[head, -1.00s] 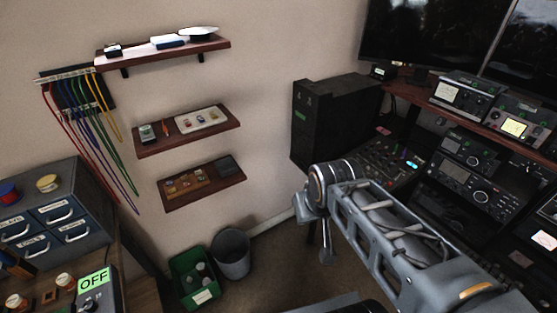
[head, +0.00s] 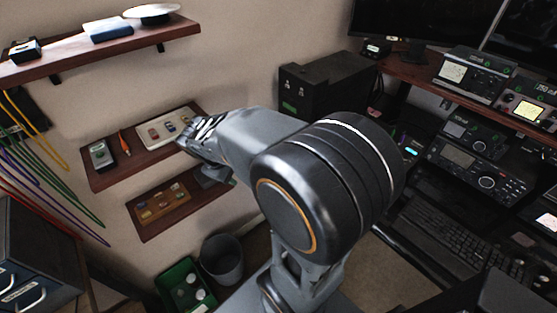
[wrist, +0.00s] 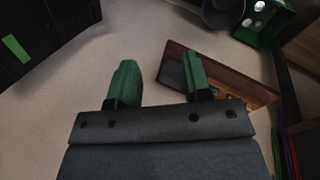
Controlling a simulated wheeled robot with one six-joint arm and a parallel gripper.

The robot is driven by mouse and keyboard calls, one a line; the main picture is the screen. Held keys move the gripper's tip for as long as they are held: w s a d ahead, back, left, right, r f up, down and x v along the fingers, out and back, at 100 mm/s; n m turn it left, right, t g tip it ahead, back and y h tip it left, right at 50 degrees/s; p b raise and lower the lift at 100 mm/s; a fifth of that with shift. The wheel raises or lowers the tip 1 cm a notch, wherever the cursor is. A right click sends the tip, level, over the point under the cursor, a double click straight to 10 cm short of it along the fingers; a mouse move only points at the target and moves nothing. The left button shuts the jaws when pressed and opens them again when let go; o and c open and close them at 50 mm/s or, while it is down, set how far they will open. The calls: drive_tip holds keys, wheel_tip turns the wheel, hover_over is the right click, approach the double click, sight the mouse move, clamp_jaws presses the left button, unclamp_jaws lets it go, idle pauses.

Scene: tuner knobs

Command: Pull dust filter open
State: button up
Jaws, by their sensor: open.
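I cannot make out a dust filter as a separate part. The black computer tower (head: 325,88) stands against the wall beyond my arm, with a small green label low on its left side. It also shows at the upper left of the wrist view (wrist: 40,30), with the green label on it. My gripper (wrist: 160,62) is open and empty, its two green fingers apart, with the bare wall and part of the lower shelf behind them. In the head view my arm's end reaches left in front of the shelves, well apart from the tower; the fingertips are not clear there.
Wooden wall shelves (head: 110,172) with small items are at the left, close to my arm's end. A grey bin (head: 224,262) and a green crate (head: 168,281) stand on the floor below. The radio desk (head: 408,88) is at the right. The wall between shelves and tower is bare.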

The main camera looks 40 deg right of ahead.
drive_tip(key=w+d+f+n+g+h+b, duration=0.1)
drive_tip(key=w+d+f+n+h, duration=0.3)
drive_tip(key=w+d+f+n, duration=0.4)
drive_tip(key=w+d+f+n+g+h+b, duration=0.1)
drive_tip(key=w+d+f+n+h, duration=0.3)
drive_tip(key=d+f, duration=1)
drive_tip(key=d, duration=0.3)
drive_tip(key=s+d+f+n+p, duration=0.1)
drive_tip(key=d+f, duration=0.3)
drive_tip(key=d, duration=0.1)
drive_tip(key=shift+s+d+h, duration=0.25)
drive_tip(key=shift+d+h, duration=0.1)
drive_tip(key=shift+h, duration=0.05)
clamp_jaws()
